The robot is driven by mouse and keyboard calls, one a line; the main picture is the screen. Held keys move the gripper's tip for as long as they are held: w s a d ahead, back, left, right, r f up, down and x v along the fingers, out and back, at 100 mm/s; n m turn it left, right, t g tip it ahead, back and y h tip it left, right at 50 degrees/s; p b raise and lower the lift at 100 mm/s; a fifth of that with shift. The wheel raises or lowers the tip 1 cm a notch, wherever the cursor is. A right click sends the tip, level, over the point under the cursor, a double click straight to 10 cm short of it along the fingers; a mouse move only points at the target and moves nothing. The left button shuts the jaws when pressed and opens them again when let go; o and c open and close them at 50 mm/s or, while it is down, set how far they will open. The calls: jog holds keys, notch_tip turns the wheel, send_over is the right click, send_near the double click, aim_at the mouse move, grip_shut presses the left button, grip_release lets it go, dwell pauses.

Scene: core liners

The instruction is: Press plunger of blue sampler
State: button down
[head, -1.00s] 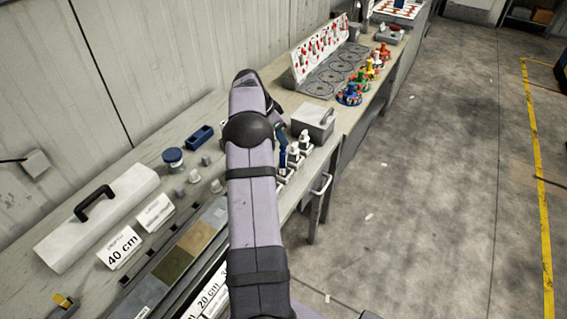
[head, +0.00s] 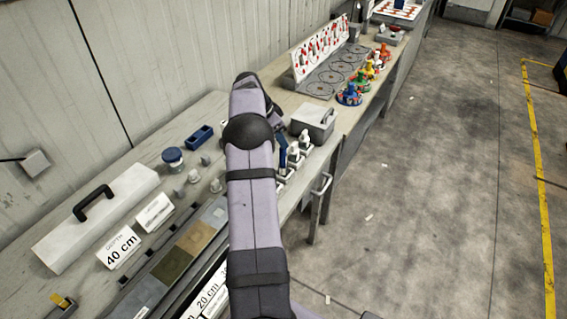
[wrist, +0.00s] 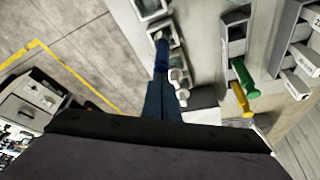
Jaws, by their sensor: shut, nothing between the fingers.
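The blue sampler (wrist: 161,54) shows in the wrist view as a short blue cylinder, just beyond my fingertips, at a pale block. My gripper (wrist: 160,84) is shut and empty, its dark blue fingers side by side and lined up with the sampler. Whether the fingertips touch the plunger I cannot tell, since the fingers hide its near end. In the head view a blue upright shape, seemingly the sampler (head: 283,158), stands at the bench's front edge, right of my arm and below my gripper (head: 281,138).
A green sampler (wrist: 243,76) and a yellow one (wrist: 239,99) show to the right in the wrist view. White-topped bottles (head: 305,138) stand beside the blue one in the head view. A grey lidded box (head: 314,121) is close behind. Open floor lies right of the bench.

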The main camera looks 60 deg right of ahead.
jog(key=shift+s+a+f, duration=0.1)
jog(key=shift+f, duration=0.35)
notch_tip(320, 180, up, 7)
jog(key=p, duration=0.4)
jog(key=shift+r+p, duration=0.2)
jog(key=shift+p, duration=0.15)
dwell(0.3)
dwell(0.3)
